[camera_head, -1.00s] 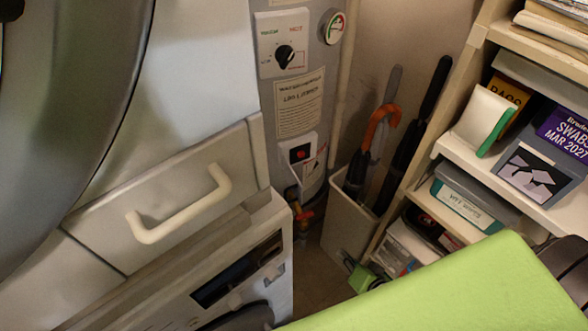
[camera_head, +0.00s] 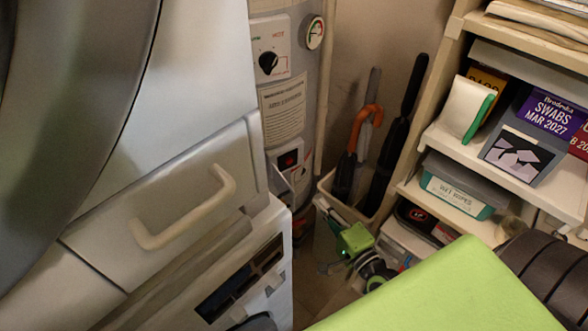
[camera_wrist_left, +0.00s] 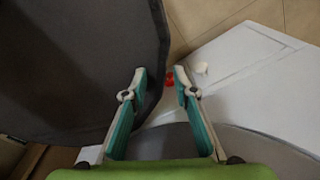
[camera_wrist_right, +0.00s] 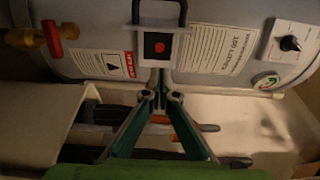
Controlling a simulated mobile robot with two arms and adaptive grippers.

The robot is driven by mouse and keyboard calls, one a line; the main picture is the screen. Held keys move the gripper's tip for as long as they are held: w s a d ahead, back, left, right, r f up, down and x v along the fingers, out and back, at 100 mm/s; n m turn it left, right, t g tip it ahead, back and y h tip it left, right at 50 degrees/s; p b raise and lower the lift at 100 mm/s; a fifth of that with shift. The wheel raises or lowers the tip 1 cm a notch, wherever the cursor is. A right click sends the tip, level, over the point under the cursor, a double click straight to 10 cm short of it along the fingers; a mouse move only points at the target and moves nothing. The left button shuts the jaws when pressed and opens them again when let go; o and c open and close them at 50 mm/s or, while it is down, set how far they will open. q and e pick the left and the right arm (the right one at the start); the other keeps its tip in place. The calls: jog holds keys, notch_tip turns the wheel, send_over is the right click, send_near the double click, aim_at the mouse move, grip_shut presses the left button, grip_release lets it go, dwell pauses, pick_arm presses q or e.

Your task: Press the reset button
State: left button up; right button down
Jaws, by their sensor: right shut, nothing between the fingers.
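The red reset button (camera_head: 288,160) sits on a black square plate on the front of the grey water heater (camera_head: 307,75). In the right wrist view the button (camera_wrist_right: 159,47) faces the camera, just above my fingertips. My right gripper (camera_head: 320,203) is below and right of the button in the head view. In the right wrist view its fingers (camera_wrist_right: 160,77) come together, empty, pointing at the heater below the button. Contact with the heater cannot be told. My left gripper (camera_wrist_left: 160,82) is open and empty in the left wrist view, outside the head view.
A bin (camera_head: 326,188) with umbrellas stands behind my right gripper. Shelves (camera_head: 448,150) with boxes are on the right. A white appliance (camera_head: 262,275) with a handled panel (camera_head: 165,215) above it is on the left. A black dial (camera_head: 268,63) is above the button.

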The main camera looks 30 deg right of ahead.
aim_at(289, 163)
jog(key=w, duration=1.3)
jog(key=shift+w+a+p, duration=0.35)
jog(key=shift+w+p, duration=0.05)
